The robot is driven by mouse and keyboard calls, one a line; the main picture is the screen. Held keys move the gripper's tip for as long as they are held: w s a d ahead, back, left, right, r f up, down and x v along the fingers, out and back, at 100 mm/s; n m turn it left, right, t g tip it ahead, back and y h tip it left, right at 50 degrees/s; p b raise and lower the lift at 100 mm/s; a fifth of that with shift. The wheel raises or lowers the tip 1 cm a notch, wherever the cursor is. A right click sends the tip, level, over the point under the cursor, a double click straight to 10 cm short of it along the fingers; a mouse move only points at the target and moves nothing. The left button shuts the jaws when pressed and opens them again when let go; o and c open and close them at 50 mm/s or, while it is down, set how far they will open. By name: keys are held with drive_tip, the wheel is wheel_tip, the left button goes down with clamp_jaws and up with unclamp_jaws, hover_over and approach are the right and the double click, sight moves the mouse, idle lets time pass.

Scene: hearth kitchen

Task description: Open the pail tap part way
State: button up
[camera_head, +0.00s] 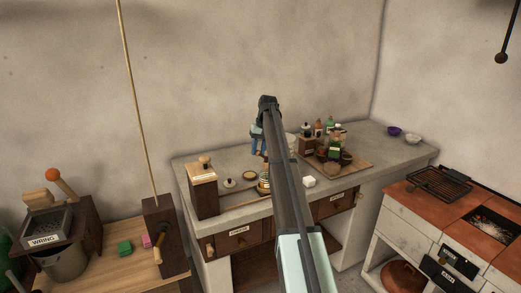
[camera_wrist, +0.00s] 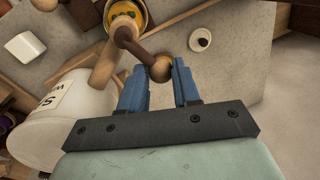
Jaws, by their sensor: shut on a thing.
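My gripper (camera_wrist: 158,76), with blue fingers, is shut on the round wooden knob (camera_wrist: 161,67) of the tap's dark brown lever (camera_wrist: 132,45). The tap's pale wooden spout (camera_wrist: 103,68) sticks out from the white pail (camera_wrist: 62,118), which bears a partly readable label. A round vessel with orange and green contents (camera_wrist: 127,18) shows beside the spout end. In the head view my gripper (camera_head: 258,143) is over the grey counter, and my arm hides most of the pail and the tap. How far the tap is turned I cannot tell.
A tray (camera_head: 357,165) with bottles and jars stands right of my arm, near a white block (camera_head: 308,181). A wood-topped box (camera_head: 203,187) stands to the left on the counter (camera_head: 390,146). The stove with a grill (camera_head: 440,181) is at right.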

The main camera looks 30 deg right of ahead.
drive_tip(key=shift+s+a+n, duration=0.3)
drive_tip(key=shift+a+n, duration=0.25)
drive_tip(key=shift+n, duration=0.55)
drive_tip(key=o, duration=1)
drive_tip(key=r, duration=0.4)
drive_tip(key=d+r, duration=0.1)
drive_tip(key=r, duration=0.3)
drive_tip(key=d+r, duration=0.1)
drive_tip(key=r, duration=0.2)
drive_tip(key=shift+d+r, duration=0.2)
drive_tip(key=shift+r, duration=0.2)
drive_tip(key=shift+f, duration=0.1)
